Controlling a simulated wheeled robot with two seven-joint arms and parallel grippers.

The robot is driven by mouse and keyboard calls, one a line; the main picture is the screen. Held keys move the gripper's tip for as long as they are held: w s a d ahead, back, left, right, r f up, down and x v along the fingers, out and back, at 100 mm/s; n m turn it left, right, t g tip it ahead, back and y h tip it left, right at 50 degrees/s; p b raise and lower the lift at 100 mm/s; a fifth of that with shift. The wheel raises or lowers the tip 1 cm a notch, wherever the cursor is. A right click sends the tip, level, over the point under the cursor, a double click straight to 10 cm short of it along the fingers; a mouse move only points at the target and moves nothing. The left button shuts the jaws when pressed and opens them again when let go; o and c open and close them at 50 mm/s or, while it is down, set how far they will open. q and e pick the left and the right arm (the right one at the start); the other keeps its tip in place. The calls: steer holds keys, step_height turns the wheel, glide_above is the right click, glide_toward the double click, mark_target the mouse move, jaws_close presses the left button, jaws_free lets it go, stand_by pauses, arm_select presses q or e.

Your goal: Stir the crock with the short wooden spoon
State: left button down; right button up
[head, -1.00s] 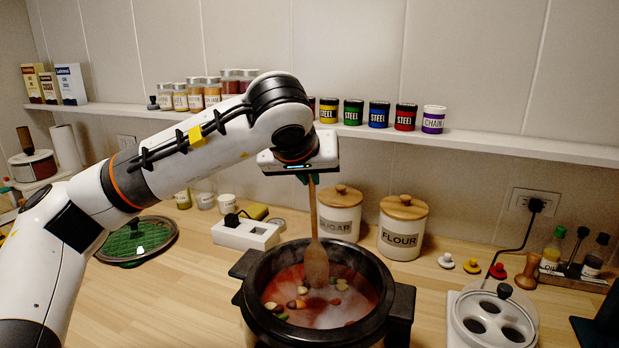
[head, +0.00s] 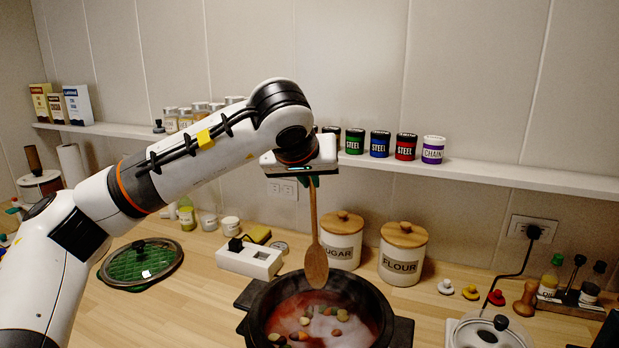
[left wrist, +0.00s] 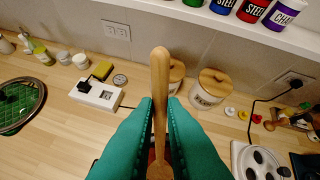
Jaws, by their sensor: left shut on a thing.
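The black crock (head: 262,312) stands on the wooden counter at the bottom centre of the head view. It holds reddish, steaming liquid with several chunks afloat. My left gripper (head: 306,180) is above the crock, shut on the handle of the wooden spoon (head: 316,262). The spoon hangs upright with its bowl down, and the bowl shows whole, over the crock's far rim and apart from the liquid. In the left wrist view the green fingers clasp the spoon handle (left wrist: 160,80), whose end sticks up between them. My right gripper is not in view.
Sugar (head: 341,240) and flour (head: 402,254) canisters stand behind the crock. A white power strip (head: 249,261) lies left of them. A green-filled lid (head: 140,264) lies at left. A white appliance (head: 488,332) stands at right. A shelf (head: 480,179) with tins runs along the wall.

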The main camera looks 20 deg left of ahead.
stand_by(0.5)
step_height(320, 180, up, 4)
steer(key=p, duration=0.4)
stand_by(0.4)
stand_by(0.7)
